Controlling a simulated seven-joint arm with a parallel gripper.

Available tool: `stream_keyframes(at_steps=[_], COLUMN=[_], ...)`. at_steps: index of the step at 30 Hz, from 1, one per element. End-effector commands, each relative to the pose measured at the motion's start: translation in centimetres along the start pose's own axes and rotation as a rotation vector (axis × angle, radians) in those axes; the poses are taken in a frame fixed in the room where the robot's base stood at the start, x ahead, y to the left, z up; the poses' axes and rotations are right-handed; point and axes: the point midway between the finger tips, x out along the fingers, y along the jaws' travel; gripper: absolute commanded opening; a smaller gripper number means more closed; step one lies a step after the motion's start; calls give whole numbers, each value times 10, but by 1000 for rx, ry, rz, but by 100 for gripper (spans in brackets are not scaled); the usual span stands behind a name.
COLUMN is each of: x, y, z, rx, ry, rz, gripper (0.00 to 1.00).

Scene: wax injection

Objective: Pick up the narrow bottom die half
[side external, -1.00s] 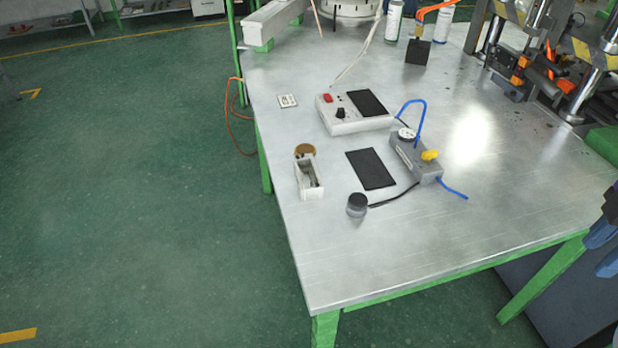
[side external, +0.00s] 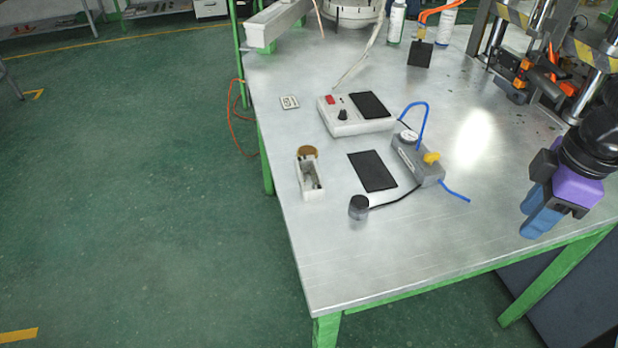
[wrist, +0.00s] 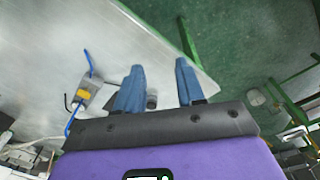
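My gripper (side external: 534,218) has blue fingers and hangs over the right front part of the metal table, away from the small parts. In the wrist view its fingers (wrist: 158,68) are spread apart with nothing held. I cannot pick out the narrow bottom die half with certainty. A small pale plate with dark markings (side external: 290,102) lies flat at the left of the table. A narrow white open-topped box (side external: 309,188) stands nearer the front, with a brownish round piece (side external: 307,152) at its far end. Its contents are too small to identify.
A white control box (side external: 345,126) with a black top panel stands mid-table. A black mat (side external: 373,171), a grey block with yellow knob (side external: 418,163) and a dark-topped cylinder (side external: 358,206) sit nearer. A press (side external: 540,60) stands back right. The front table area is clear.

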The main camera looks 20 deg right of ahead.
Motion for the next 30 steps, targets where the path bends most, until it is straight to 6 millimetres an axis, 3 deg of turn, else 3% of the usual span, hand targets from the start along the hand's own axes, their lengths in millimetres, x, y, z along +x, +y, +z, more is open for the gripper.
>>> stream_keyframes(at_steps=[3,15,24,30], x=[1,15,35,51], y=[7,32,53,67], z=[-48,-190,-279,-324], rx=[89,398,628,778], ry=[20,102,169,218], rz=[21,88,134,160], gripper=[38,38,38,38])
